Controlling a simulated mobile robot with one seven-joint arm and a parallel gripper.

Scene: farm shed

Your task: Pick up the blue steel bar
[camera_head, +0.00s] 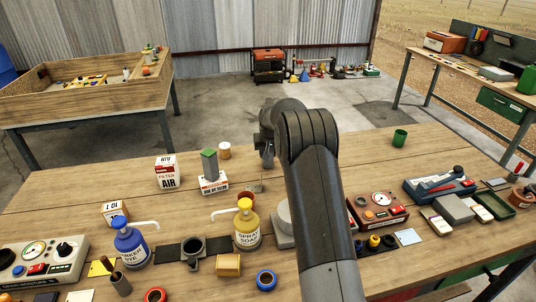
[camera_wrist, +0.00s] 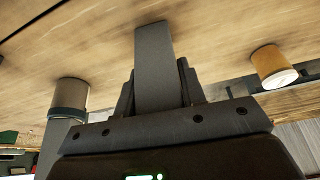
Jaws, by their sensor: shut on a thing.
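My gripper (camera_wrist: 157,85) is shut on a flat, straight-sided bar (camera_wrist: 153,50), which looks dark grey here rather than clearly blue; I take it for the blue steel bar. The bar sticks out beyond the fingers toward the wooden tabletop. I cannot tell whether its end touches the wood. In the head view my gripper (camera_head: 267,150) is over the far part of the workbench (camera_head: 320,152), mostly hidden by my arm. A small grey-blue tip shows below it.
A green cup (camera_head: 400,138) stands right; the wood between is clear.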

